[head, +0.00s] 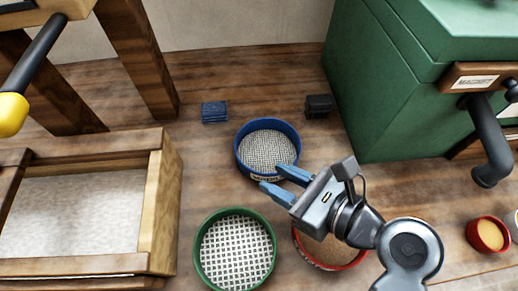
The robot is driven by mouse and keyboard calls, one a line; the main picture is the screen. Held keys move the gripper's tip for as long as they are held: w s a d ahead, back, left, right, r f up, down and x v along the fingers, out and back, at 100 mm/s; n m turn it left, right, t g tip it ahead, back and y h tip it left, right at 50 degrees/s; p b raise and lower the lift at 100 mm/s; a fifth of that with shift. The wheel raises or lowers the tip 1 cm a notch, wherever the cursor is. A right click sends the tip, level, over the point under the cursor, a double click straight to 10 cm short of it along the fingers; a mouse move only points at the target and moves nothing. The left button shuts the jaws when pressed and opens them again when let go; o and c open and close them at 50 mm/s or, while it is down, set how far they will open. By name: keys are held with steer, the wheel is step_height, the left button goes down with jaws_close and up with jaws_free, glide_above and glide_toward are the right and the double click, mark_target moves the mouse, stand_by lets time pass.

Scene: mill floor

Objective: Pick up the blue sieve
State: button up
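The blue sieve (241,163) is a round blue ring with a fine grey mesh and a small label on its front side. It stands on the wooden surface near the middle of the head view. My gripper (273,178) comes from the lower right, with its two blue fingers spread apart and pointing at the sieve's front right rim. The fingertips overlap the rim's edge in the picture; I cannot tell whether they touch it. No object shows between the fingers.
A green-rimmed sieve (235,247) stands in front, and a red-rimmed sieve (330,252) lies partly hidden under my arm. A small blue block (214,112) and a black block (319,106) sit behind. A wooden-framed box (160,205) stands left, a green machine (385,95) right.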

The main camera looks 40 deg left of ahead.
mark_target(249, 168)
steer(key=shift+x, duration=4.15)
steer(key=shift+d+f, duration=0.1)
steer(key=shift+f, duration=0.05)
jaws_close()
